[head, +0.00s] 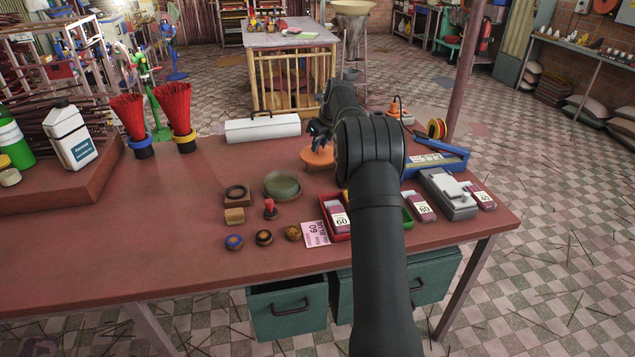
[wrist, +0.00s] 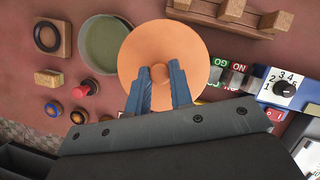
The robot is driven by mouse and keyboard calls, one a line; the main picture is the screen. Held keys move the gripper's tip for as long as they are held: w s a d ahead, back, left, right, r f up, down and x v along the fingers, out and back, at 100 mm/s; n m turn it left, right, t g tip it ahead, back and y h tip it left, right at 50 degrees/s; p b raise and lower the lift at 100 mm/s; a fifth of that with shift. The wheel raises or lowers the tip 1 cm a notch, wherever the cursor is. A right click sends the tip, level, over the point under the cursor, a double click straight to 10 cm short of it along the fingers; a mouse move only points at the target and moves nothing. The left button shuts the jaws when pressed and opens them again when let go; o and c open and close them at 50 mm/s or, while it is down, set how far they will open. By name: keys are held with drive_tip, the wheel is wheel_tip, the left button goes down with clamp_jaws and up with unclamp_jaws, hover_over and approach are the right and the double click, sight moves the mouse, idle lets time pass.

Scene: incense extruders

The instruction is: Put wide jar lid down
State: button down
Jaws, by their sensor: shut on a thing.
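The wide jar lid is a round orange-brown disc with a small knob; it shows in the wrist view (wrist: 160,42) and in the head view (head: 316,160). My gripper (wrist: 159,74) is shut on the knob, one blue finger on each side. In the head view my gripper (head: 319,131) is partly hidden by my arm. A wide round grey-green dish or jar (head: 283,186) stands on the table left of and nearer than the lid. In the wrist view the lid overlaps its right edge (wrist: 98,46). I cannot tell whether the lid touches the table.
A wooden block with a dark ring (head: 236,194), a red-topped stamp (head: 270,210) and several small round pieces lie left and near. A white case (head: 262,128) stands behind. A red tray (head: 336,218) and a grey device (head: 447,194) are right. The table's left middle (head: 130,230) is clear.

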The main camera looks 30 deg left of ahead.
drive_tip(key=shift+w+a+f, duration=0.15)
drive_tip(key=shift+w+f, duration=0.2)
drive_tip(key=shift+m, duration=0.3)
wheel_tip(320, 180, down, 10)
drive_tip(key=shift+w+r, duration=0.1)
drive_tip(key=shift+f, duration=0.45)
drive_tip(key=c, duration=1.3)
unclamp_jaws()
drive_tip(key=shift+r, duration=0.1)
